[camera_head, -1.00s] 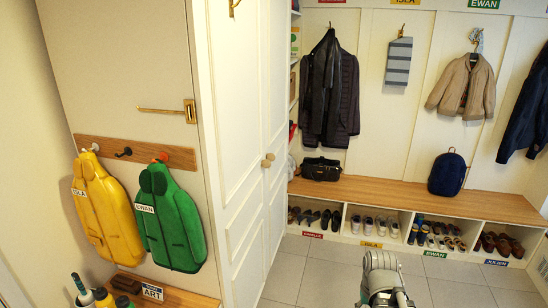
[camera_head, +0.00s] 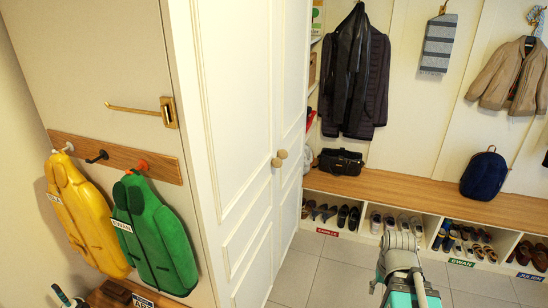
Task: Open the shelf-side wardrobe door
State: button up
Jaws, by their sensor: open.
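The white wardrobe has two panelled doors, and both look shut. The shelf-side door (camera_head: 294,75) is the far, narrow-looking one, next to the open shelves. Its round wooden knob (camera_head: 282,154) sits close beside the knob of the near door (camera_head: 276,163), at the seam between them. The near door (camera_head: 235,100) faces me more broadly. Part of my grey and teal arm rises at the bottom, right of the wardrobe and apart from both knobs. My gripper itself does not show.
A wooden bench (camera_head: 420,190) with shoe cubbies (camera_head: 428,225) below runs along the back wall. A black bag (camera_head: 341,161) and a blue backpack (camera_head: 484,175) stand on it. Grey tiled floor (camera_head: 310,265) is clear before the doors. Yellow and green coats hang at left.

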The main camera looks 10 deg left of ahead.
aim_at(221, 54)
jog(key=i, duration=1.05)
jog(key=z, duration=0.05)
